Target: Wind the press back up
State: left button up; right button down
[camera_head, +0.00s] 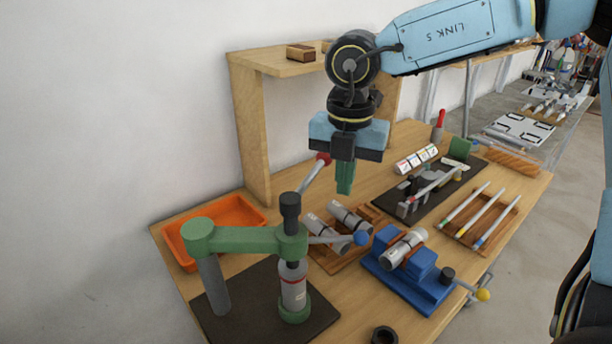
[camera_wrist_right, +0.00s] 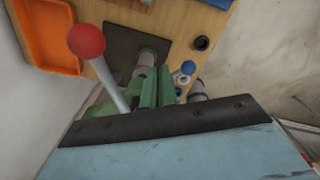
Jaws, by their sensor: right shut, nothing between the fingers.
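The press stands at the front left of the bench, with a green arm (camera_head: 240,240) on a grey post and a black-topped spindle (camera_head: 291,210). Its crossbar has a red ball (camera_head: 323,159) at the raised far end and a blue ball (camera_head: 361,238) at the lower near end. A silver cylinder (camera_head: 293,288) stands upright under the spindle. My right gripper (camera_head: 344,190) points down, shut and empty, above the bench to the right of the red ball. In the right wrist view the red ball (camera_wrist_right: 86,41) is left of the green fingers (camera_wrist_right: 156,88). My left gripper is out of view.
An orange tray (camera_head: 215,229) lies left of the press, before a wooden shelf (camera_head: 250,130). Silver cylinders (camera_head: 349,214) lie in a wooden holder beside the press. A blue vise (camera_head: 411,283) holds another cylinder. A black ring (camera_head: 384,336) lies at the front edge.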

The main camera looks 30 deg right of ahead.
jog(key=w, duration=0.1)
jog(key=w+b, duration=0.1)
jog(key=w, duration=0.2)
jog(key=shift+a, duration=0.25)
jog(key=shift+w, duration=0.15)
jog(key=w+a, duration=0.1)
jog(key=w+a+b, duration=0.1)
jog(key=w, duration=0.1)
jog(key=shift+w+a, duration=0.1)
jog(key=shift+w, duration=0.1)
jog(key=shift+b, duration=0.3)
jog(key=w+a, duration=0.2)
jog(key=a, duration=0.1)
jog(key=shift+w+a, duration=0.15)
jog(key=shift+w, duration=0.05)
